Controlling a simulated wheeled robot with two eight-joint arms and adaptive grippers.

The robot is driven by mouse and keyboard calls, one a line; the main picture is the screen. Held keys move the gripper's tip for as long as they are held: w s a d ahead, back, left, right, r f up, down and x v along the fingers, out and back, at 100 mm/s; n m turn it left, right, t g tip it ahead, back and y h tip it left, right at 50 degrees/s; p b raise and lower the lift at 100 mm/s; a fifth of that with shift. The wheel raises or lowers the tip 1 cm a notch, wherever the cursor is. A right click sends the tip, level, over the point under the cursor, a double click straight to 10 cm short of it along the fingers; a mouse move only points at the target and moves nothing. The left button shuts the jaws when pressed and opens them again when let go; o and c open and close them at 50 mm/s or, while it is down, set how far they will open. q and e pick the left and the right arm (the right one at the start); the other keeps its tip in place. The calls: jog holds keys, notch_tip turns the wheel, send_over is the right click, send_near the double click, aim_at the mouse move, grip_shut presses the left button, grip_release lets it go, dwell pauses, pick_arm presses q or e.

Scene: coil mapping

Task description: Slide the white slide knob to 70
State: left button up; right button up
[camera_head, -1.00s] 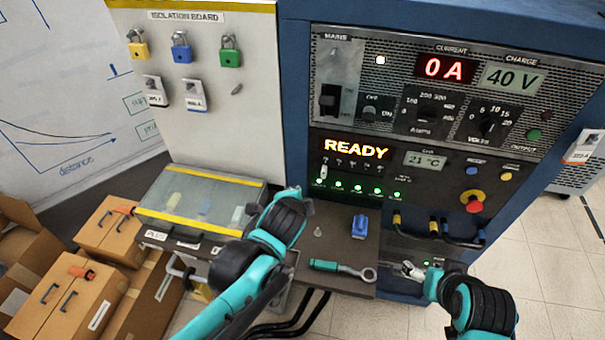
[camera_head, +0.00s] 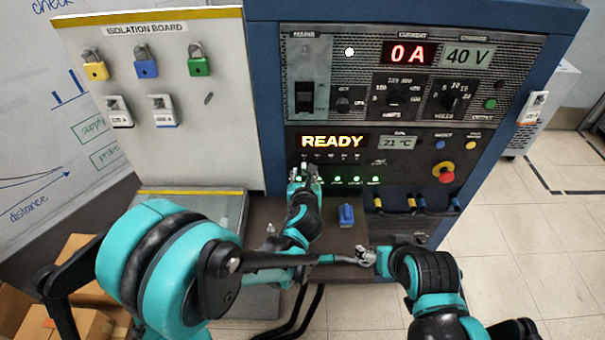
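My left gripper (camera_head: 304,173) is at the left end of the slider row on the control panel, under the amber READY display. The white slide knob is not visible now; the gripper covers the place where it showed earlier. I cannot tell whether the fingers touch or hold it. The finger gap is too small to read. My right gripper (camera_head: 374,258) is low, over the front right of the dark shelf, by the ring end of a wrench. Its finger state is unclear. The temperature display (camera_head: 398,142) reads 21 °C.
A blue object (camera_head: 346,215) stands on the dark shelf (camera_head: 330,238). A red emergency button (camera_head: 443,173) is at the panel's right, above cable plugs (camera_head: 410,203). The isolation board (camera_head: 200,110) with padlocks is at the left. Open floor lies to the right.

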aim_at(342, 166)
pick_arm(q)
jog(key=shift+x, duration=1.25)
grip_shut()
jog(key=d+b, duration=0.1)
jog(key=d, duration=1.1)
grip_release()
